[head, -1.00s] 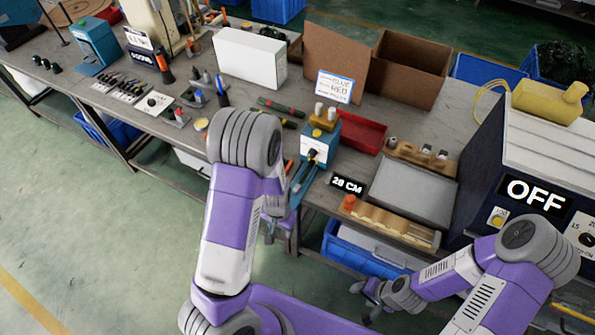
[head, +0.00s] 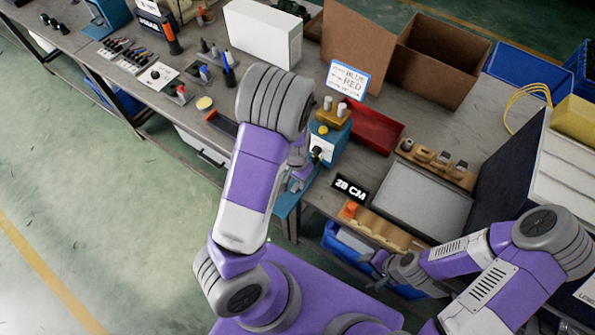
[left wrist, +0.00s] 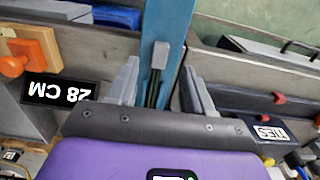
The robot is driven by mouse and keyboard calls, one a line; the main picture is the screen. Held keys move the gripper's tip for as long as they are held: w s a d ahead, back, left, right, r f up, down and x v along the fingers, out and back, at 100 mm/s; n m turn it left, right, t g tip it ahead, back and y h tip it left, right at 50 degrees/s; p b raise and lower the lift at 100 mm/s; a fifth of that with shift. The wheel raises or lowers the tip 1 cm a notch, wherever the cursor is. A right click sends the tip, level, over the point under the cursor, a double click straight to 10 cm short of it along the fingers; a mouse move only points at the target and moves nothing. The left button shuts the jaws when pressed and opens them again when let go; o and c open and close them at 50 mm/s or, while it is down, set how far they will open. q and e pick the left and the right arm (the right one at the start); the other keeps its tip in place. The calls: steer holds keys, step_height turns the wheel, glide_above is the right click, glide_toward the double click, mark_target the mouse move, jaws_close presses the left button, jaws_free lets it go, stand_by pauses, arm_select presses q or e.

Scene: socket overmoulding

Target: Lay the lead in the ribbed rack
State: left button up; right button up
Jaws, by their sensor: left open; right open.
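In the left wrist view, a thin dark lead (left wrist: 153,92) with a grey end piece (left wrist: 161,56) lies along a blue strip (left wrist: 172,22). My left gripper (left wrist: 160,85) is open, with one finger on each side of the lead; I cannot tell whether they touch it. In the head view my left gripper (head: 299,165) is at the bench's front edge beside the blue device, and the lead is hidden there. A wooden piece with a wavy edge (head: 385,230), seemingly the ribbed rack, lies at the bench's front edge. My right gripper (head: 377,268) is open, low in front of the bench.
The "28 CM" sign (head: 350,189) stands between the blue device (head: 328,148) and a grey tray (head: 420,198). A red bin (head: 372,130) and cardboard box (head: 435,65) stand behind. A dark-fronted machine (head: 512,165) bounds the right side. A blue crate (head: 345,243) is below the bench.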

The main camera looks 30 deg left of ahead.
mark_target(296, 186)
arm_select(q)
steer(key=shift+w+f+b, duration=0.1)
steer(key=shift+f+b, duration=0.35)
steer(key=shift+f, duration=1.6)
jaws_close()
steer(key=shift+s+a, duration=0.15)
steer(key=shift+s, duration=1.5)
steer(key=shift+s+a, duration=0.1)
steer(key=shift+s, duration=1.5)
step_height(296, 186, up, 5)
steer(key=p, duration=0.4)
steer(key=shift+r+p, duration=0.1)
steer(key=shift+p, duration=0.25)
